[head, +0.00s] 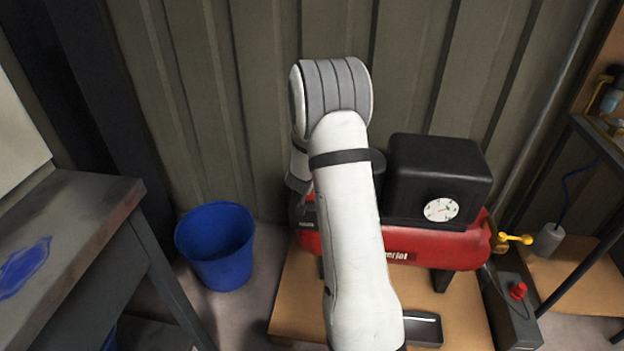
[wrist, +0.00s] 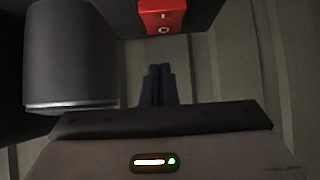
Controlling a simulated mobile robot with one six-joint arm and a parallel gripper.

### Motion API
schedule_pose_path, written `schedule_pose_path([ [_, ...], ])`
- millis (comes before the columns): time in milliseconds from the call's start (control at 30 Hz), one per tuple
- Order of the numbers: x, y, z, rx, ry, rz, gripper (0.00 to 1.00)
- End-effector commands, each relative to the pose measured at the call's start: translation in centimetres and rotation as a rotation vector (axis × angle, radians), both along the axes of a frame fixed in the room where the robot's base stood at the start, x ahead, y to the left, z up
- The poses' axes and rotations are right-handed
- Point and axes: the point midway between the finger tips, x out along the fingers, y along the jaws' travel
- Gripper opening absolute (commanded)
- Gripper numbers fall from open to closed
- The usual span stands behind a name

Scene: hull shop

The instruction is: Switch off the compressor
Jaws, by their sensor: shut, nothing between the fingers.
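The compressor (head: 400,245) has a red tank, a black box-shaped housing (head: 435,170) and a round white dial. It stands on a board by the wall, and my arm covers its left part. In the wrist view a red switch (wrist: 163,17) with white line and circle marks sits on a dark surface at the top. Which side of it is pressed I cannot tell. My gripper (wrist: 160,72) is shut and empty, its fingertips just below the switch in the picture. A gap shows between them. In the head view the fingertips are hidden.
In the wrist view a dark cylinder (wrist: 70,55) stands close to the left of my fingers. A blue bucket (head: 217,245) is left of the compressor. A workbench (head: 85,205) is at far left. A yellow valve handle (head: 514,239) and a box with a red knob (head: 518,291) are at right.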

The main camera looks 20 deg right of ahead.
Motion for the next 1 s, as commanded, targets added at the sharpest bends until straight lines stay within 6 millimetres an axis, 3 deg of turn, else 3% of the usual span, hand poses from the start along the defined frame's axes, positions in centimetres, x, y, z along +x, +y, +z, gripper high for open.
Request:
schedule_pose_path([
  [33,0.1,-0.1,1.6,0.0,0.0,0.0,0.0],
  [100,0.2,-0.2,2.6,0.0,0.0,0.0,0.0],
  [500,-4.1,2.7,8.8,-0.001,-0.001,0.0,0.0],
  [1000,-4.8,3.3,9.6,0.0,0.0,0.0,0.0],
])
